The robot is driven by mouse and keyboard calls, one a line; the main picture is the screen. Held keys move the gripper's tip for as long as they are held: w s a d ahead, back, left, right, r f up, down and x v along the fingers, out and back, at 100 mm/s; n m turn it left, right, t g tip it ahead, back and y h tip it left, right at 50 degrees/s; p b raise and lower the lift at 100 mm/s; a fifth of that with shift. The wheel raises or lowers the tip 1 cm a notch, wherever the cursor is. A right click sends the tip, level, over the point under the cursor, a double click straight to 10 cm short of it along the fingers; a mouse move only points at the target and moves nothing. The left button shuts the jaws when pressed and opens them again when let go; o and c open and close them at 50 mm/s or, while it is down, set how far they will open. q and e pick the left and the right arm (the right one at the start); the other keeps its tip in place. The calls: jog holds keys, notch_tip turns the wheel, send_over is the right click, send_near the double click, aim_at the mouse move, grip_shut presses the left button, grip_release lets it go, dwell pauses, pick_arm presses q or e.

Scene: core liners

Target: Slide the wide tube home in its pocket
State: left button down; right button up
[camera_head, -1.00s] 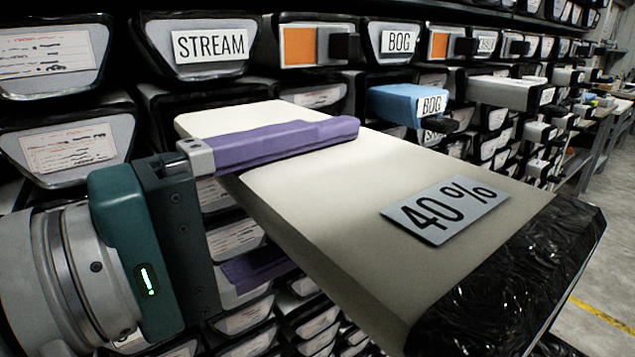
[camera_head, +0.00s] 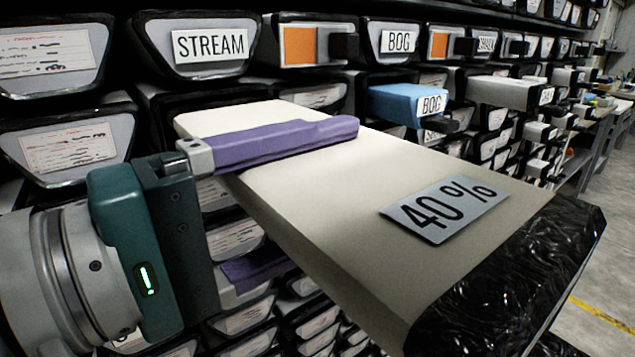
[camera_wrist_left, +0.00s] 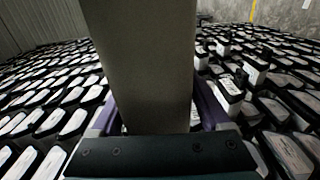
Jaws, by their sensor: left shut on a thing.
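The wide tube (camera_head: 330,220) is a long pale grey-beige flat-topped tube with a "40 %" label and a dark glossy, wrinkled near end. It slants from the rack toward the lower right, its near part sticking well out. Its far end is close to the rack face; whether it is inside a pocket I cannot tell. My left gripper (camera_head: 262,205), with purple fingers, is shut on the tube, one finger across the top and one below. The left wrist view shows the tube (camera_wrist_left: 140,65) between both fingers. My right gripper is not in view.
The rack holds rows of dark pockets with labelled ends, such as a "STREAM" tube (camera_head: 211,45). A blue "BOG" tube (camera_head: 400,101) and a pale tube (camera_head: 505,92) stick out to the right. Open floor (camera_head: 595,270) lies at the right.

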pick_arm(q)
jog(key=shift+w+a+r+b, duration=0.1)
jog(key=shift+w+a+b, duration=0.6)
jog(key=shift+w, duration=0.25)
jog(key=shift+w+a+r+b, duration=0.1)
jog(key=shift+w+a+b, duration=0.6)
jog(key=shift+w, duration=0.2)
jog(key=shift+w+a+b, duration=0.65)
jog(key=shift+w+b, duration=0.05)
jog(key=shift+w, duration=0.25)
dwell(0.5)
jog(key=shift+w+a+b, duration=0.75)
jog(key=shift+w+b, duration=0.25)
jog(key=shift+w+a+b, duration=0.7)
jog(key=shift+w+b, duration=0.25)
jog(key=shift+b, duration=0.1)
jog(key=shift+w+a+b, duration=0.75)
jog(key=shift+w+b, duration=0.25)
dwell(0.7)
jog(key=shift+c, duration=0.3)
grip_release()
jog(key=shift+o, duration=0.3)
jog(key=shift+f, duration=0.4)
jog(key=shift+s+a, duration=0.25)
jog(key=shift+a, duration=0.15)
jog(key=b+v, duration=0.2)
jog(key=v, duration=0.7)
jog(key=shift+d+r, duration=0.15)
jog(key=shift+r, duration=0.1)
